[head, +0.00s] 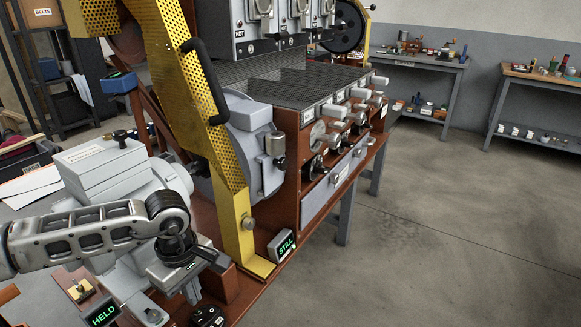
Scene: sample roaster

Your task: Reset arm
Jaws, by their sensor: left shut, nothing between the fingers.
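My left gripper (192,284) hangs at the end of my left arm, pointing down over the front edge of the red-brown machine bench. It is shut and empty. A dark display reading HELD (103,313) stands at the lower left, and one reading STILL (285,243) stands at the foot of the yellow guard. My right gripper is out of view.
A perforated yellow guard (185,75) with a black handle (205,80) rises right of my gripper. Beyond it is the roaster bench with several levers and drawers (338,178). Workbenches (412,62) stand along the back wall. The floor at right (450,240) is clear.

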